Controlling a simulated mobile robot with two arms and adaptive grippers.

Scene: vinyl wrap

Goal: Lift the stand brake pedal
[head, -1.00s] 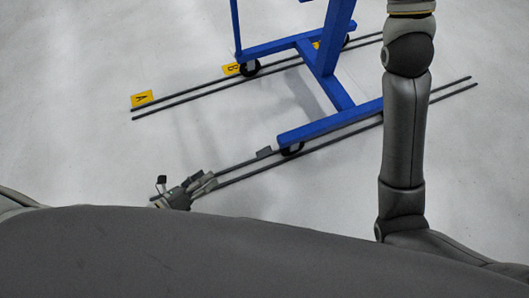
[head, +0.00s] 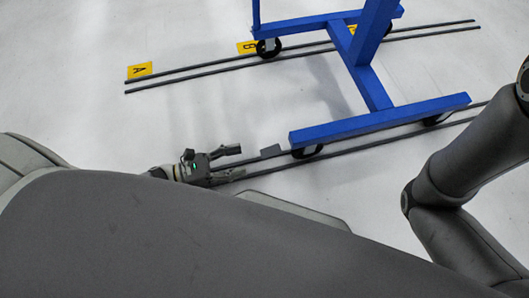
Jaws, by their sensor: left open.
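The blue stand (head: 367,82) rests on casters on the floor, with a long blue foot bar (head: 380,124) nearest me. A small grey pedal-like plate (head: 271,151) sits beside the near left caster (head: 307,151), at the left end of that foot bar; I take it for the brake pedal. My left gripper (head: 235,162) is low near the floor, open and empty, its fingers pointing right toward the pedal with a gap between. My right arm shows at the right, but its gripper is outside the view.
Two pairs of dark floor rails run under the stand, a far pair (head: 190,75) and a near pair (head: 380,146). Yellow markers A (head: 139,70) and B (head: 247,47) lie by the far rails. The floor to the left is clear.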

